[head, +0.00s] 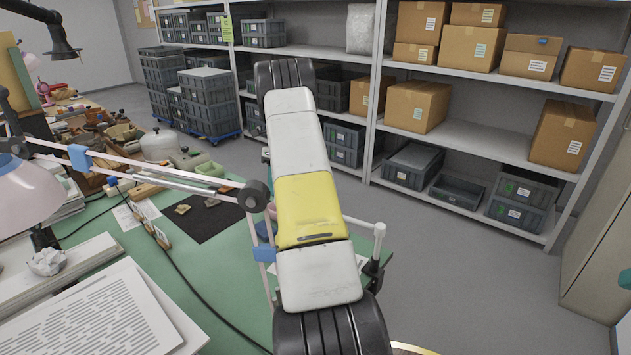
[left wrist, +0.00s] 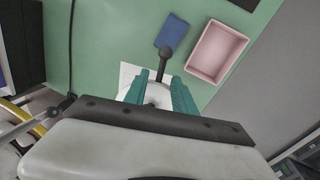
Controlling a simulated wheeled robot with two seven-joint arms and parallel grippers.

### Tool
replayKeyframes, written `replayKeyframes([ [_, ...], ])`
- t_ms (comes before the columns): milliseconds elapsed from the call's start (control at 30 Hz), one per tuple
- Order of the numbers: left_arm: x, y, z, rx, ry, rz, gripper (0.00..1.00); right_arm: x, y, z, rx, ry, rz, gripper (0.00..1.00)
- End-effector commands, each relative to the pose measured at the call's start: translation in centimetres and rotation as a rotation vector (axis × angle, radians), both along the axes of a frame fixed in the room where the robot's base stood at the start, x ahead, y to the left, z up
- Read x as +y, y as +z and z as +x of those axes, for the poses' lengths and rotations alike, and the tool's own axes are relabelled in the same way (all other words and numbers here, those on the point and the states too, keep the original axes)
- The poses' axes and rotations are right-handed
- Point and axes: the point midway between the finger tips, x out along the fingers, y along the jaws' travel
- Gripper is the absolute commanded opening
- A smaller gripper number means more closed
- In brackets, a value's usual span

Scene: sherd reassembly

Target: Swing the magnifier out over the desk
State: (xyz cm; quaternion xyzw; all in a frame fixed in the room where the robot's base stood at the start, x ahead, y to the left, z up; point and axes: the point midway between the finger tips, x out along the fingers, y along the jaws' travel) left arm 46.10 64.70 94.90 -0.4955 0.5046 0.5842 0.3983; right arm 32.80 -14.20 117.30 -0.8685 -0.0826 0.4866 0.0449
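The magnifier's arm, a pair of pale parallel bars (head: 165,170), crosses the desk from the left to a black joint (head: 254,195) beside my left arm. Lower bars with a blue clip (head: 264,253) run down from it, partly hidden. I cannot make out the lens in the head view. In the left wrist view, my left gripper's teal fingers (left wrist: 163,88) stand apart, pointing down over the desk. My left gripper is hidden in the head view.
A pink tray (left wrist: 217,52) and a blue pad (left wrist: 173,34) lie near the left fingers. A pinkish lamp shade (head: 22,195) stands at the left. A black mat (head: 205,218) with sherds lies on the green desk (head: 205,285). Loaded shelves (head: 490,140) stand behind.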

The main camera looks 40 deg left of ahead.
Motion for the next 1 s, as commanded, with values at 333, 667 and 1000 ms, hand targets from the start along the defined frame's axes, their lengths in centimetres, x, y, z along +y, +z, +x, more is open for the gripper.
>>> replayKeyframes([
  [333,0.2,5.5,1.2,-0.001,-0.001,0.000,0.32,0.0,0.0,0.0,0.000,0.000,0.000,0.36],
  [667,0.2,6.5,1.3,0.000,-0.002,-0.001,0.32,0.0,0.0,0.0,0.000,0.000,0.000,0.36],
  [1000,0.2,6.5,1.3,0.000,-0.001,-0.001,0.32,0.0,0.0,0.0,0.000,0.000,0.000,0.36],
])
